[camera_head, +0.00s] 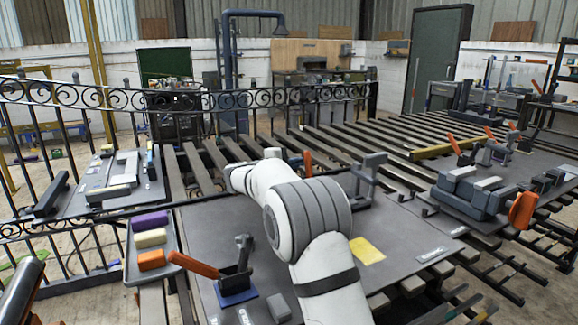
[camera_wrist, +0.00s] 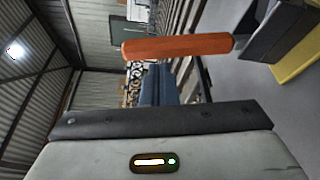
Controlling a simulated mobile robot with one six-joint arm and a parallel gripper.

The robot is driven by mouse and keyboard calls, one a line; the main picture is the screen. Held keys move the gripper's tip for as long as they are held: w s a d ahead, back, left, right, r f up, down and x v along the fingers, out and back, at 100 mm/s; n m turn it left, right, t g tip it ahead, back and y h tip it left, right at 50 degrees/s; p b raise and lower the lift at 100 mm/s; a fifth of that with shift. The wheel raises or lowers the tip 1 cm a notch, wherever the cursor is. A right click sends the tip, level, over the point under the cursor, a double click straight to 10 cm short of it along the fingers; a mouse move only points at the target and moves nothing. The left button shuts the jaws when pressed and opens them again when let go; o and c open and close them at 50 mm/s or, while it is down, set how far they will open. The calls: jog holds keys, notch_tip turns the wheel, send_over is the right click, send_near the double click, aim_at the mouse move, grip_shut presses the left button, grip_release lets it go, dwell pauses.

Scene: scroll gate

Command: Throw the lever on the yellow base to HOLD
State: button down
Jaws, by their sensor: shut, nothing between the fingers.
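In the wrist view, my gripper (camera_wrist: 156,70) shows as blue-grey fingers shut together, with nothing between them. An orange lever handle (camera_wrist: 178,46) lies crosswise just past the fingertips; I cannot tell whether they touch it. Its right end lies beside a dark grey bracket (camera_wrist: 262,30). A yellow base (camera_wrist: 296,62) shows at the right edge. In the head view, a yellow plate (camera_head: 367,250), apparently this base, lies right of my white arm. The arm hides the lever's pivot and my gripper. An orange piece (camera_head: 307,163) shows behind the arm. The HOLD mark is not readable.
Another lever with an orange handle (camera_head: 193,265) stands on a blue base (camera_head: 236,288) left of my arm. A tray (camera_head: 132,264) with coloured blocks is further left. A grey upright bracket (camera_head: 367,178) stands behind the yellow plate. More orange-handled levers (camera_head: 454,144) are at right.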

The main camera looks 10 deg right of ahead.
aim_at(306, 164)
jog(key=shift+s+d, duration=0.15)
jog(key=shift+s, duration=0.15)
jog(key=s+m+b, duration=0.1)
jog(key=b, duration=0.3)
jog(key=s+m+b, duration=0.1)
jog(key=m+b, duration=0.1)
jog(key=b, duration=0.2)
jog(key=shift+s+d+t+h, duration=0.2)
jog(key=shift+d+t+h, duration=0.1)
jog(key=shift+d+h, duration=0.1)
jog(key=shift+s+d+r+b, duration=0.2)
jog(key=shift+s+b, duration=0.3)
jog(key=shift+b, duration=0.15)
jog(key=shift+s+d+r+b, duration=0.15)
jog(key=shift+s+r+b, duration=0.05)
jog(key=shift+s+b, duration=0.4)
jog(key=shift+f, duration=0.15)
